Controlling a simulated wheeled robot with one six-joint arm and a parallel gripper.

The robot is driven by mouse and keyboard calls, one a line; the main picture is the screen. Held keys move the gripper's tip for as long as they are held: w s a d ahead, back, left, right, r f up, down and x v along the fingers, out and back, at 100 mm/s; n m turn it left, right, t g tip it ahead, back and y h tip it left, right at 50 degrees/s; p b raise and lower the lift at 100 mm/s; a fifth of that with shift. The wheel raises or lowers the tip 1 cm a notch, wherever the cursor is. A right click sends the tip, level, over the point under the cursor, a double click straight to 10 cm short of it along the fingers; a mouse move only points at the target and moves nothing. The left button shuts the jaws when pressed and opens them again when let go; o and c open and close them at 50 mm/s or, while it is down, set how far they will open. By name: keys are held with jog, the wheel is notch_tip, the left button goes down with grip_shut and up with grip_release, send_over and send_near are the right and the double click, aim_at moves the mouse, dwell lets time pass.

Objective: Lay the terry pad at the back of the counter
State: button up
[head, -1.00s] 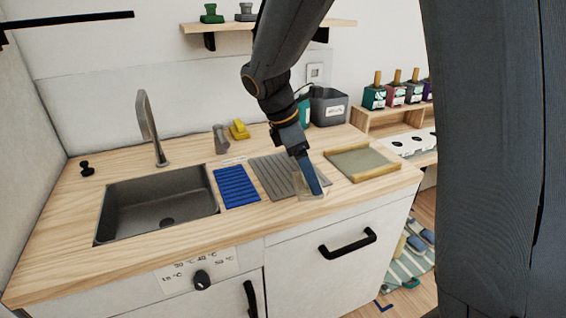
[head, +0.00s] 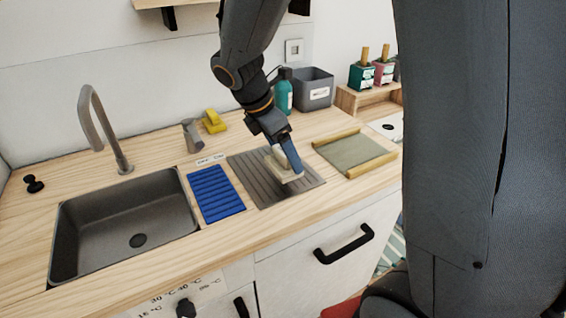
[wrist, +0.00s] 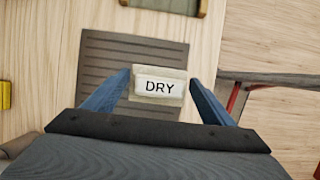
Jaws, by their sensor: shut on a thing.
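The terry pad (head: 292,176) is a cream pad with a pale block handle; in the wrist view its handle (wrist: 160,86) reads "DRY". My gripper (head: 290,158) is shut on it, and the two blue fingers stand either side of the handle in the wrist view (wrist: 160,92). The pad is over the grey ribbed mat (head: 250,170), towards its front right part. I cannot tell whether it touches the mat. The wooden counter (head: 140,178) runs along the wall, and its back strip is partly hidden by my arm.
A blue ribbed mat (head: 215,193) and the sink (head: 125,235) lie to the left. A wood-edged sage tray (head: 355,152) lies to the right. A yellow item (head: 213,121), a grey dispenser (head: 192,136), a teal bottle (head: 283,92) and a grey bin (head: 314,90) stand at the back.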

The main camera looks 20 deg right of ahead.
aim_at(284, 165)
jog(key=shift+f, duration=1.85)
jog(key=shift+f, duration=0.15)
jog(key=o, duration=1.1)
